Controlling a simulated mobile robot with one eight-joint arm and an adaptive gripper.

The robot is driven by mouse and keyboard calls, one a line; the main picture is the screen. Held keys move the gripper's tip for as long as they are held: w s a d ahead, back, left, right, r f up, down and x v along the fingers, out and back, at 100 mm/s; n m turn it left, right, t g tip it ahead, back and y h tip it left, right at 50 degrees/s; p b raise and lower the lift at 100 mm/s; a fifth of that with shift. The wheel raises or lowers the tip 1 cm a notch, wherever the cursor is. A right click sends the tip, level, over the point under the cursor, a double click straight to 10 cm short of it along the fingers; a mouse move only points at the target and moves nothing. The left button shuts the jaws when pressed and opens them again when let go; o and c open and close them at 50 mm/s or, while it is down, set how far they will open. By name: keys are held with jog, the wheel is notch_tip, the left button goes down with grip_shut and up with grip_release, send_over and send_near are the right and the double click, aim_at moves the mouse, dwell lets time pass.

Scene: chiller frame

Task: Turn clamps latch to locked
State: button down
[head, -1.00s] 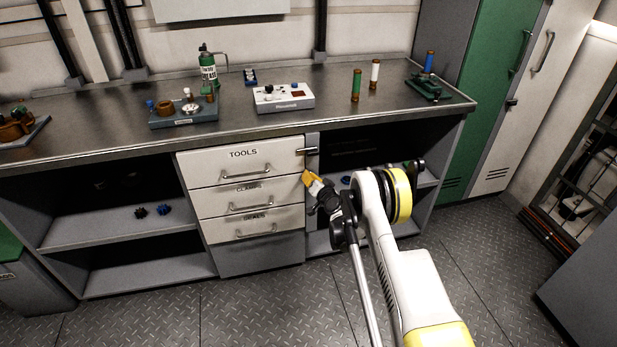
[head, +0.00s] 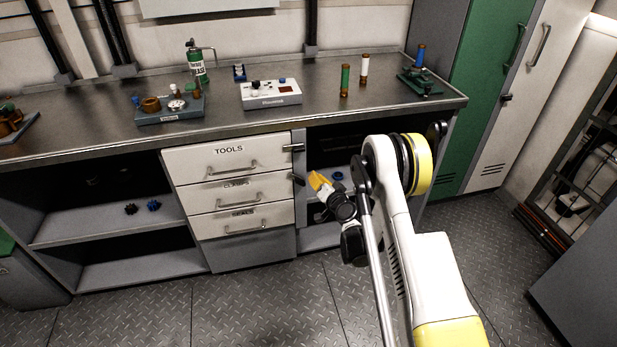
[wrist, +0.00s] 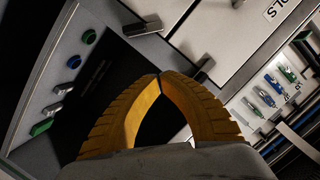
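The CLAMPS drawer (head: 212,194) is the middle one of a stack of drawers and is closed. Its dark latch (head: 298,179) sits at the drawer's right edge and looks slanted down to the right. I take it to be the upper dark bar in the wrist view (wrist: 143,27), where the picture is about upside down. My gripper (head: 316,179), with yellow fingers, is just right of this latch and looks apart from it. In the wrist view, the fingertips (wrist: 160,76) meet with nothing between them.
The TOOLS drawer (head: 195,158) above has its own latch (head: 292,148), lying level. A third drawer (head: 215,222) is below. Open shelves lie on both sides; a blue part (head: 338,176) is on the right one. The worktop (head: 330,118) with several devices overhangs the drawers.

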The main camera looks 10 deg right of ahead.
aim_at(296, 170)
jog(key=p+x, duration=0.1)
jog(key=x, duration=0.8)
jog(key=shift+w+a+f+p, duration=0.1)
jog(key=shift+a+p, duration=0.15)
jog(key=shift+p, duration=0.1)
jog(key=shift+w+a+f+b, duration=0.2)
jog(key=shift+a+f+b, duration=0.25)
jog(key=shift+a+f, duration=0.1)
jog(key=shift+w+a+f+b, duration=0.2)
jog(key=shift+a+f+b, duration=0.25)
jog(key=shift+f, duration=0.15)
jog(key=shift+a+f, duration=0.25)
jog(key=shift+a, duration=0.1)
jog(key=shift+a+n, duration=0.1)
jog(key=shift+n, duration=0.3)
